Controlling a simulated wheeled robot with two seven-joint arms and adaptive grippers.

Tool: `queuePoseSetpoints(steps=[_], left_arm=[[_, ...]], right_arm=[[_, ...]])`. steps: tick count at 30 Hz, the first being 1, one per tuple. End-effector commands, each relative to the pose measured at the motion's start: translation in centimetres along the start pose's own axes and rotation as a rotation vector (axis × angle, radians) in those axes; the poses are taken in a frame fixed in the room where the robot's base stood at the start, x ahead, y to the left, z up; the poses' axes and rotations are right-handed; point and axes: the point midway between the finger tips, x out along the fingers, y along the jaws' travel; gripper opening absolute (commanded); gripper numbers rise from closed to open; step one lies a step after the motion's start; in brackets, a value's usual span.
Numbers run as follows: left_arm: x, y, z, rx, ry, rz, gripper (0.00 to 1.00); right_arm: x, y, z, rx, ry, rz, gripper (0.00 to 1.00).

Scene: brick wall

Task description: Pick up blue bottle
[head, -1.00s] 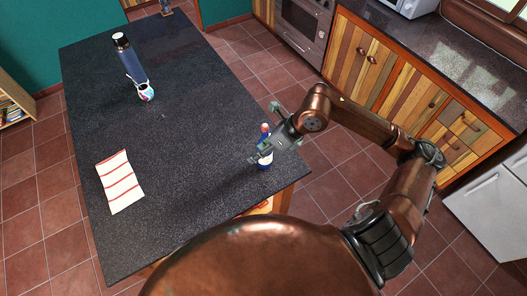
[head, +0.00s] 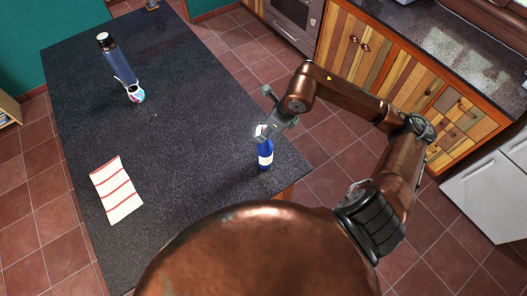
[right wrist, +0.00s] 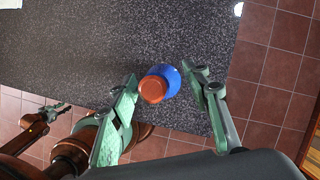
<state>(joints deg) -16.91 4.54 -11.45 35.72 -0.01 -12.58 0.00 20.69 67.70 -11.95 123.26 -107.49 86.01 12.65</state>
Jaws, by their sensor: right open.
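The blue bottle (head: 265,158) stands upright near the right corner of the dark table, with a white label band. My right gripper (head: 266,132) is at its top in the head view. In the right wrist view, the bottle (right wrist: 171,75), with an orange-red cap, shows from above between the two spread fingers of my right gripper (right wrist: 160,74). The right gripper is open, with a gap on the right side of the bottle; the left finger looks close to the cap. My left gripper (right wrist: 56,110) shows small at the lower left of the right wrist view; its jaws are unclear.
A red-striped white cloth (head: 116,189) lies at the left. The table's middle is clear.

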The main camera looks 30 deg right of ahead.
Motion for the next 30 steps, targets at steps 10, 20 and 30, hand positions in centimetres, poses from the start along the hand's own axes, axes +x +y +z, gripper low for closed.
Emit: queuePoseSetpoints(steps=[10,20,30], left_arm=[[-2.4,0.0,1.4,-0.004,-0.020,0.001,0.30],[-2.5,-0.1,0.0,-0.001,-0.003,0.000,0.30],[-2.5,-0.1,0.0,-0.001,-0.002,0.000,0.30]], right_arm=[[4.2,0.6,0.0,0.002,0.001,0.003,0.43],[6.0,0.5,-0.1,-0.001,0.001,-0.001,0.43],[5.9,0.5,-0.1,-0.001,0.000,-0.001,0.24]])
